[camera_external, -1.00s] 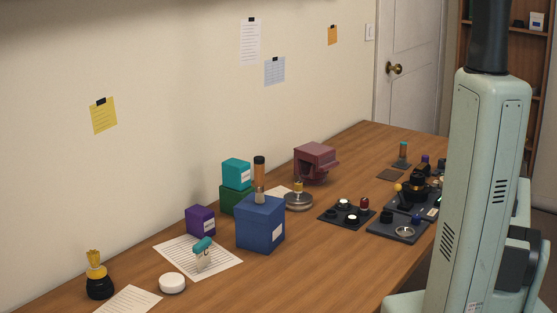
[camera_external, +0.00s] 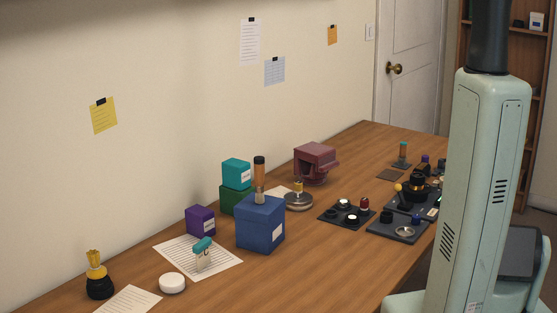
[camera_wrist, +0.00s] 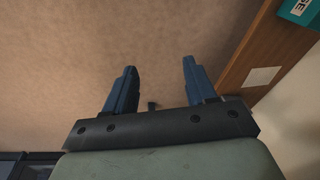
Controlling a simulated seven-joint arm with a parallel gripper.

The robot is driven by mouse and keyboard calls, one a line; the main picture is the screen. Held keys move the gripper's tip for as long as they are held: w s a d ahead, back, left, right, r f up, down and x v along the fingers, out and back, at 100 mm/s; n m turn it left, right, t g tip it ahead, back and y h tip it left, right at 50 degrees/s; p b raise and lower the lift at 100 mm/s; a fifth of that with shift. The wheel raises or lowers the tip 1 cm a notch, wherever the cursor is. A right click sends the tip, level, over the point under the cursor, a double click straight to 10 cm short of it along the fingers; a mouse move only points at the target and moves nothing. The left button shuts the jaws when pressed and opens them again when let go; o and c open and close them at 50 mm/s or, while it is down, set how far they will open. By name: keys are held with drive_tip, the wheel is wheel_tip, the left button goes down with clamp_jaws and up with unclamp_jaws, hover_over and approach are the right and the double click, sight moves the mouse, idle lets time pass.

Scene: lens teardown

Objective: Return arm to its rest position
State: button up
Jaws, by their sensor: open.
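My gripper (camera_wrist: 160,78) shows in the wrist view with its two blue-grey fingers apart and nothing between them. Beneath it is plain brown floor, and the edge of a wooden surface runs down the right side. The gripper itself is not visible in the external view. There, my pale green column stands at the right, with a dark arm section at its top and a dark grey part low at its right side.
The wooden workbench (camera_external: 330,265) holds a blue box (camera_external: 260,225), dark trays with small parts (camera_external: 398,229), a maroon device (camera_external: 315,160) and a white round lid (camera_external: 172,283). In the wrist view, a teal box (camera_wrist: 300,12) sits at the upper right. Open floor lies below the gripper.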

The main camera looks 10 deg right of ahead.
drive_tip(key=s+a+f+n+g, duration=0.1)
drive_tip(key=s+a+g, duration=0.1)
drive_tip(key=s+a, duration=0.4)
drive_tip(key=s+a+f+n+g, duration=0.1)
drive_tip(key=s+a, duration=0.6)
drive_tip(key=s, duration=0.7)
drive_tip(key=s+a+f+n+g, duration=0.2)
drive_tip(key=s+a+g, duration=0.3)
drive_tip(key=s, duration=0.5)
drive_tip(key=shift+s+a+n, duration=0.3)
drive_tip(key=shift+a+n, duration=0.1)
drive_tip(key=shift+a, duration=0.5)
